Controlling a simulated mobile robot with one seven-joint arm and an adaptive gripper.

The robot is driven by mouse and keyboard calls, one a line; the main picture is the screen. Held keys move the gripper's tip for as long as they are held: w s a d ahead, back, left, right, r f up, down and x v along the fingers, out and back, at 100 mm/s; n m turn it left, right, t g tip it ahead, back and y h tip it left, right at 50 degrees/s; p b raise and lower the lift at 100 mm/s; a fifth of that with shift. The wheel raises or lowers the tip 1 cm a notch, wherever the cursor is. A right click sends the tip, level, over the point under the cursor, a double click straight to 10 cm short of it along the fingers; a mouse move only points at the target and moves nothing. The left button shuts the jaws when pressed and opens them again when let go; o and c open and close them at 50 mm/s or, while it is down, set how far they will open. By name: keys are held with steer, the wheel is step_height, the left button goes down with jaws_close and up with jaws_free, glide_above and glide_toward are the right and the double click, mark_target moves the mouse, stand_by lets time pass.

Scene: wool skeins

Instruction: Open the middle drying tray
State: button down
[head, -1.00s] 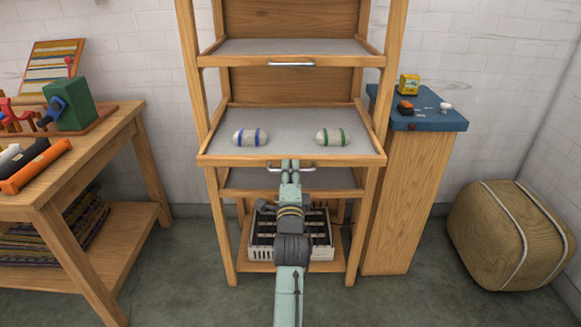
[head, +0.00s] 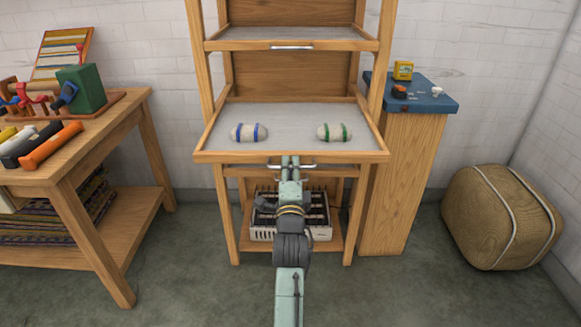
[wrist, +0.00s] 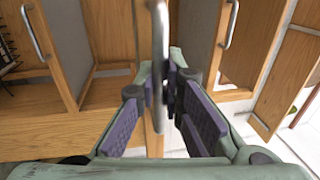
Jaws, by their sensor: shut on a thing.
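The middle drying tray (head: 290,112) is a wood-framed grey tray in the tall wooden rack. It stands pulled out toward me, its front edge well ahead of the rack posts. Two pale skeins lie on it, one with blue bands (head: 248,132) and one with green bands (head: 334,132). Its metal bar handle (wrist: 159,50) runs upright between my fingers in the wrist view. My gripper (head: 290,163) is shut on this handle at the front of the tray.
An upper tray (head: 292,32) sits above and a lower tray is mostly hidden below. A crate-like heater (head: 262,233) is at the rack's bottom. A workbench (head: 110,135) stands left, a blue-topped stand (head: 425,104) right, a woven pouf (head: 500,220) far right. Floor in front is clear.

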steer(key=c, duration=1.7)
jaws_free()
steer(key=s, duration=0.4)
steer(key=s+f, duration=0.1)
steer(key=s, duration=0.3)
steer(key=s+f, duration=0.1)
steer(key=s, duration=0.3)
steer(key=shift+f, duration=0.1)
steer(key=shift+w, duration=0.1)
